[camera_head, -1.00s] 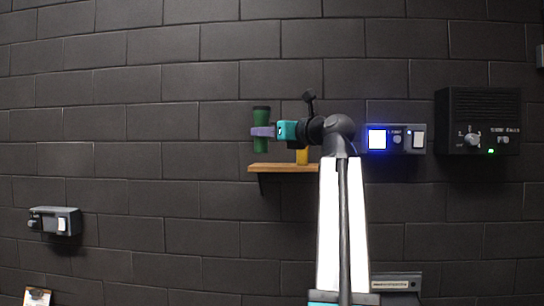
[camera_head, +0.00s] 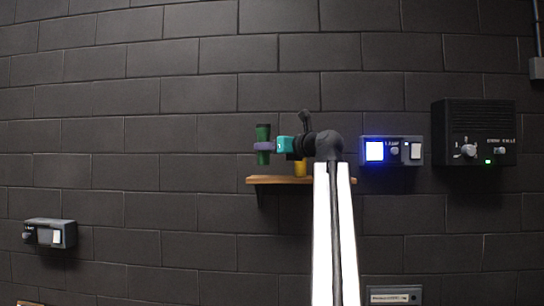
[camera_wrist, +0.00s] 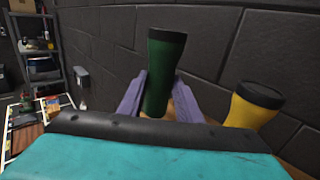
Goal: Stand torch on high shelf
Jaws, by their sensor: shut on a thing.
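The torch is a dark green cylinder with a black end; in the head view the green torch (camera_head: 263,133) stands upright above the left part of the wooden shelf (camera_head: 290,180). My gripper (camera_head: 264,146) is shut on it, with purple fingers on both sides. In the wrist view the torch (camera_wrist: 160,75) sits between the fingers (camera_wrist: 158,98), black end up. A small gap seems to show between its lower end and the shelf. A yellow object with a dark top (camera_wrist: 256,104) stands on the shelf to the right; my arm partly hides it in the head view (camera_head: 300,168).
A lit blue-white panel (camera_head: 391,151) and a black box with knobs (camera_head: 474,133) are on the brick wall to the right. A grey switch box (camera_head: 50,233) is at lower left. In the wrist view, a rack (camera_wrist: 40,60) stands far left.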

